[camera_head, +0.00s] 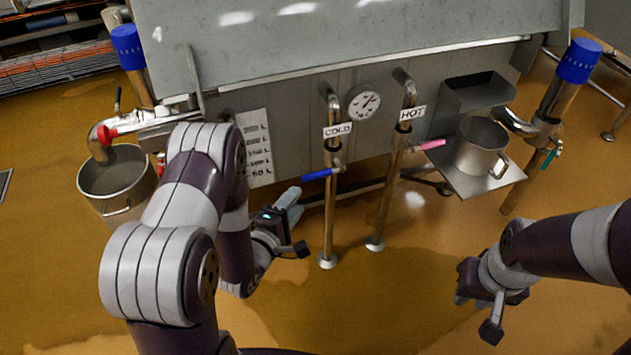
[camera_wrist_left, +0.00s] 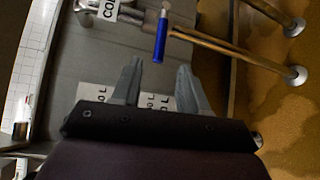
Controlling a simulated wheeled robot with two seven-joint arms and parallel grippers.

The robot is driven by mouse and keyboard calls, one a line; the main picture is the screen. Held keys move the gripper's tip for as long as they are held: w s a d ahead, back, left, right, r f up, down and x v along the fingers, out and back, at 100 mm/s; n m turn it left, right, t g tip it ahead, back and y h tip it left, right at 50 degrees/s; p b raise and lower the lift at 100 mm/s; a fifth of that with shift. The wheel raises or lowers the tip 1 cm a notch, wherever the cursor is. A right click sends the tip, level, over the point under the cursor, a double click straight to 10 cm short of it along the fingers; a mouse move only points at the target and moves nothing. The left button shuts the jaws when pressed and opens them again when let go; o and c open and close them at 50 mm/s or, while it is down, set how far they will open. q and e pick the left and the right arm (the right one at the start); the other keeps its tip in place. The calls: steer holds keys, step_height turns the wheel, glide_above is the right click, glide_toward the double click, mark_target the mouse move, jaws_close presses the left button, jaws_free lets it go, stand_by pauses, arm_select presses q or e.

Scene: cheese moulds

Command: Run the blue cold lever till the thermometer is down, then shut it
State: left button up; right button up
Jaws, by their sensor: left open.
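The blue cold lever (camera_head: 319,175) sticks out to the left from the COLD pipe (camera_head: 330,220), below the COLD sign (camera_head: 338,131). The round thermometer dial (camera_head: 364,102) is on the vat front between the COLD and HOT pipes; its reading is too small to tell. My left gripper (camera_head: 292,202) is open and empty, left of and below the lever and apart from it. In the left wrist view the blue lever (camera_wrist_left: 160,40) lies just beyond the open fingertips (camera_wrist_left: 158,72). My right gripper (camera_head: 478,302) hangs over the floor at the right; its fingers cannot be made out.
The HOT pipe (camera_head: 391,185) with a pink lever (camera_head: 432,144) stands right of the COLD pipe. A steel pot (camera_head: 482,147) sits on a shelf at the right. A bucket (camera_head: 117,180) stands at the left under a red-handled outlet. Wet floor (camera_head: 390,290) is open in front.

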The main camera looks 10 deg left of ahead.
mark_target(313, 179)
arm_select(q)
steer(key=b+x, duration=0.3)
steer(key=x, duration=0.8)
steer(key=shift+f, duration=0.1)
steer(key=shift+w+b, duration=0.3)
steer(key=shift+w, duration=0.05)
jaws_close()
